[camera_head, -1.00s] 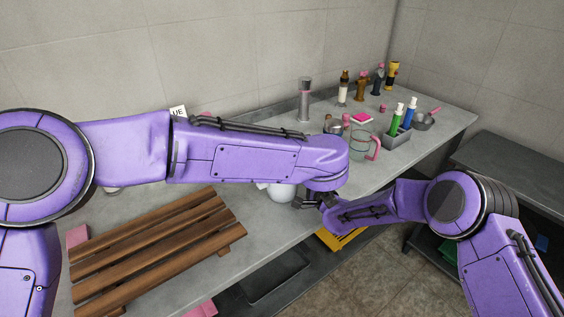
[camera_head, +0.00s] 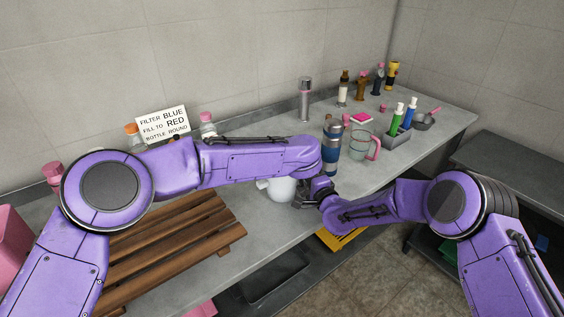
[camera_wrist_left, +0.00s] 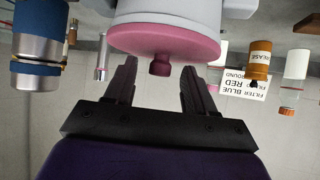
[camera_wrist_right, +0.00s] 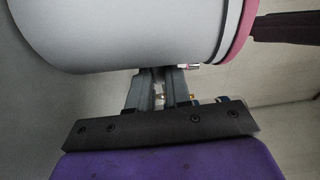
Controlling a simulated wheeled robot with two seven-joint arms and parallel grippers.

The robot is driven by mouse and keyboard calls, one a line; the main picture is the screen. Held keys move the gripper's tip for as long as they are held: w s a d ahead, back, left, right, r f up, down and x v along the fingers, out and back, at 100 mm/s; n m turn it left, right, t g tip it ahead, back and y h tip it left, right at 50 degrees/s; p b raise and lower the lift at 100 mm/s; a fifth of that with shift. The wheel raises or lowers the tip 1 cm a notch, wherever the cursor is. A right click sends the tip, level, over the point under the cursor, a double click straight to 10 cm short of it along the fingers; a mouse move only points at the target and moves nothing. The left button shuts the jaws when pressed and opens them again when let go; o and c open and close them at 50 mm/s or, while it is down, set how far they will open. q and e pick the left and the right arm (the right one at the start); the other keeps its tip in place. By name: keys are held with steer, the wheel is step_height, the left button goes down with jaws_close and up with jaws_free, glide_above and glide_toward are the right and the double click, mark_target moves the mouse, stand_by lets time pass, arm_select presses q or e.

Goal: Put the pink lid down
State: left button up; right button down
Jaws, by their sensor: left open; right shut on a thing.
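The pink lid (camera_wrist_left: 165,42), a round disc with a small knob, sits on the white pot (camera_wrist_left: 170,12) in the left wrist view. The lid's edge also shows in the right wrist view (camera_wrist_right: 238,32). In the head view the white pot (camera_head: 281,189) stands by the counter's front edge, with its top hidden by my left arm. My left gripper (camera_wrist_left: 158,66) is open, with its fingers on either side of the knob; contact is unclear. My right gripper (camera_wrist_right: 158,76) is shut at the pot's side; what it grips is mostly hidden.
A blue and steel tumbler (camera_head: 331,139) and a glass jug with a pink handle (camera_head: 362,145) stand right of the pot. A wooden slatted rack (camera_head: 170,245) lies at left. A sign (camera_head: 163,124) and several bottles line the wall. Bare counter (camera_head: 270,235) shows between rack and pot.

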arm_select(q)
jaws_close()
steer(key=shift+r, duration=0.15)
step_height(320, 180, up, 9)
steer(key=w+a+f+m+h, duration=0.4)
steer(key=w+a+f, duration=0.7)
steer(key=a, duration=0.2)
steer(key=f, duration=0.5)
steer(key=shift+s+a+f, duration=0.1)
steer(key=shift+a+f, duration=0.1)
steer(key=shift+f, duration=2.25)
